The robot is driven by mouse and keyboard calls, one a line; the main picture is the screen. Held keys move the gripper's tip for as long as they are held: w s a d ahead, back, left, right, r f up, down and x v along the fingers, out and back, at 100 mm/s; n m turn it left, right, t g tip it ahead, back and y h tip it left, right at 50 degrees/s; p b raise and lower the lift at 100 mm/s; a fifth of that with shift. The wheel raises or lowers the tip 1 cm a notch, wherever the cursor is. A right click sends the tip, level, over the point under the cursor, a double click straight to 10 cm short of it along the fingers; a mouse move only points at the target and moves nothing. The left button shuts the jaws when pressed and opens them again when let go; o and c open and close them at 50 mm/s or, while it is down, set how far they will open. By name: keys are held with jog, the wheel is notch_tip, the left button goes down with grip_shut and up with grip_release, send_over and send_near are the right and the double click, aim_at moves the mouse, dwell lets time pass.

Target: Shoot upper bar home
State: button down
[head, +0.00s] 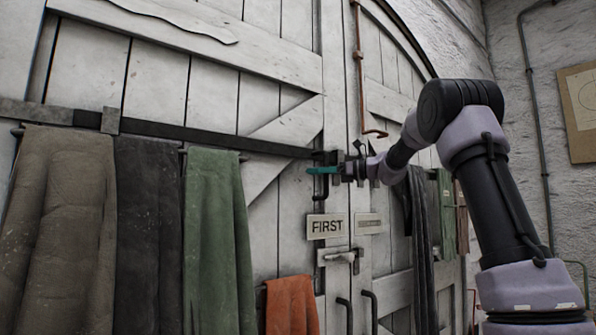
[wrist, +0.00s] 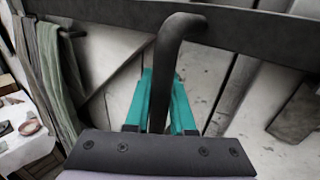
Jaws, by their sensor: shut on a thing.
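The upper bar (head: 215,138) is a long dark flat bar lying across the white plank doors; its right end is near the door seam, partly behind my gripper. In the wrist view the bar (wrist: 250,32) crosses the top, with a dark bent handle (wrist: 181,30) curving down from it. My gripper (head: 318,170) is at the bar's right end, and its teal fingers (wrist: 163,88) are closed around the handle's hanging part. The handle's lower part is hidden by the fingers and the gripper's body.
Brown (head: 60,230), dark (head: 148,230) and green (head: 215,240) cloths hang below the bar. A copper rod (head: 359,60) runs above right. A cluttered white surface (wrist: 22,150) shows in the wrist view.

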jog(key=shift+w+d, duration=0.5)
jog(key=shift+d, duration=0.25)
jog(key=shift+w+d, duration=0.5)
jog(key=shift+d, duration=0.25)
jog(key=c, duration=0.8)
grip_release()
jog(key=shift+d, duration=0.15)
jog(key=shift+o, duration=0.2)
jog(key=v, duration=1)
jog(key=shift+s+d, duration=0.15)
jog(key=shift+d, duration=0.1)
